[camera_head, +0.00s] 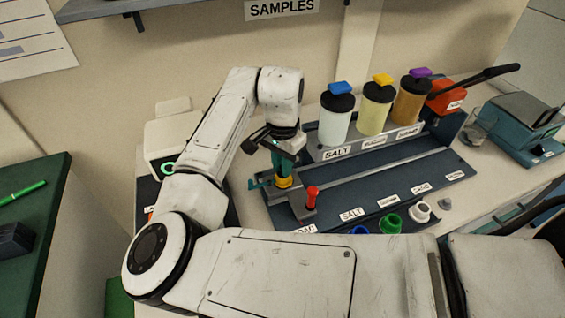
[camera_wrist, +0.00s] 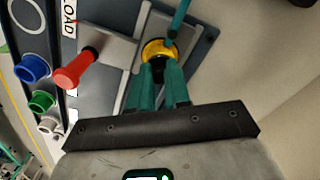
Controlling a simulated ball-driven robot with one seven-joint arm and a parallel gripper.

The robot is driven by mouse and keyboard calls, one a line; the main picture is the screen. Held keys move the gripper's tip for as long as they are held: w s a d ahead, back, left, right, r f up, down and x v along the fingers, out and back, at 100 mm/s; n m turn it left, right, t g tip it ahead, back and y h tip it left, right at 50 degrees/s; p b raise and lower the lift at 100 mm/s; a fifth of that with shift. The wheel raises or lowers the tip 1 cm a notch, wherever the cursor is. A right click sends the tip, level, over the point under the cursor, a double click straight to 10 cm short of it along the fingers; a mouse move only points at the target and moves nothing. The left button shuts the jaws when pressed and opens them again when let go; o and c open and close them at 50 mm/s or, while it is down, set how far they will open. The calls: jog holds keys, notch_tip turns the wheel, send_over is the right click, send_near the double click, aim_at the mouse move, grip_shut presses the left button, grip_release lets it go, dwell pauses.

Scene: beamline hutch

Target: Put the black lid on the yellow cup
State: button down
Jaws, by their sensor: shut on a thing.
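The yellow cup (camera_head: 284,183) stands on the carriage at the left end of the dark rack. In the wrist view, its yellow rim (camera_wrist: 147,52) surrounds a dark round surface, which looks like the black lid (camera_wrist: 158,50). My gripper (camera_head: 282,172) points down over the cup, and its teal fingers (camera_wrist: 160,68) are close together within the rim's width. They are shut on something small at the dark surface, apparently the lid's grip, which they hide. I cannot tell whether the lid is fully seated.
A red knob (camera_head: 312,196) stands right of the cup. Lidded jars (camera_head: 335,123) stand behind. A teal rod (camera_wrist: 180,20) passes close to the yellow cup. A grey knobbed piece (camera_head: 445,204) lies at right.

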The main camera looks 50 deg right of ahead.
jog(key=c, duration=1)
grip_release()
notch_tip(320, 180, up, 11)
jog(key=shift+b, duration=0.4)
